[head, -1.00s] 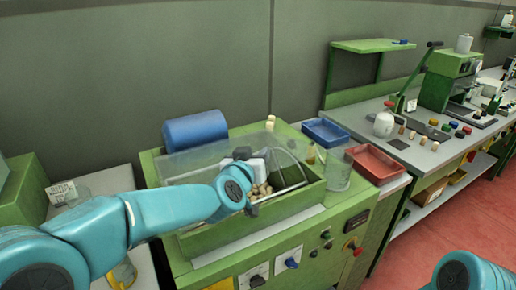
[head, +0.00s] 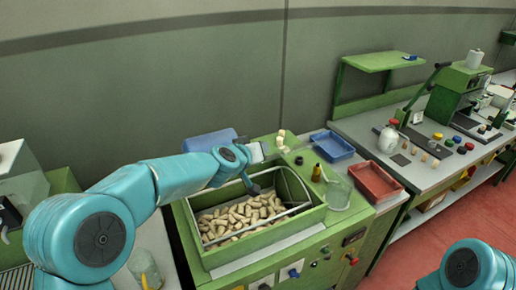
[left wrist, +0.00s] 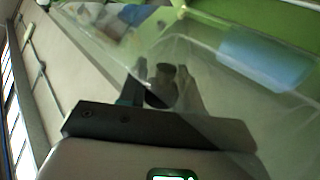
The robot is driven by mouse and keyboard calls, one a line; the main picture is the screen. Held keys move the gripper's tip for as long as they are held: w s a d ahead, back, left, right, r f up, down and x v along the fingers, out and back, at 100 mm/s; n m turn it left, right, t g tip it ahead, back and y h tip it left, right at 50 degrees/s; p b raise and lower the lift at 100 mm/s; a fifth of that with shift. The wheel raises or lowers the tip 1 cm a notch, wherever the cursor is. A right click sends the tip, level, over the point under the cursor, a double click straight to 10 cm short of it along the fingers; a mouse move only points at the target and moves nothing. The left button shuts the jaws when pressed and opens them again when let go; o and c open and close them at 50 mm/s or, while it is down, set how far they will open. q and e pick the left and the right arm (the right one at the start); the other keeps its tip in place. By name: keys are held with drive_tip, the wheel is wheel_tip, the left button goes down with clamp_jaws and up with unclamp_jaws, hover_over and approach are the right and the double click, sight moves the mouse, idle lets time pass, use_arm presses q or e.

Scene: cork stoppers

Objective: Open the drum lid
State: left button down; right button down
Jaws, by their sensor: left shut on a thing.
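The green drum housing (head: 232,252) stands open at the top in the head view, with many cork stoppers (head: 240,217) showing inside. The clear drum lid (left wrist: 215,60) fills much of the left wrist view as a see-through sheet; in the head view its outline is hard to make out. My left gripper (head: 258,152) is above the back part of the drum. In the left wrist view its fingers are shut on a dark knob (left wrist: 165,82) at the lid. My arm hides part of the drum's back left edge. My right gripper is out of view.
A brown bottle (head: 316,173), a glass beaker (head: 338,194), a blue tray (head: 332,146) and a red tray (head: 374,182) stand to the right. A glass jar (head: 146,268) is at the lower left.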

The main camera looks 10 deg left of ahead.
use_arm(q)
drive_tip(key=shift+r, duration=0.1)
drive_tip(key=c, duration=0.8)
unclamp_jaws()
drive_tip(key=v, duration=1.6)
drive_tip(key=shift+s, duration=0.15)
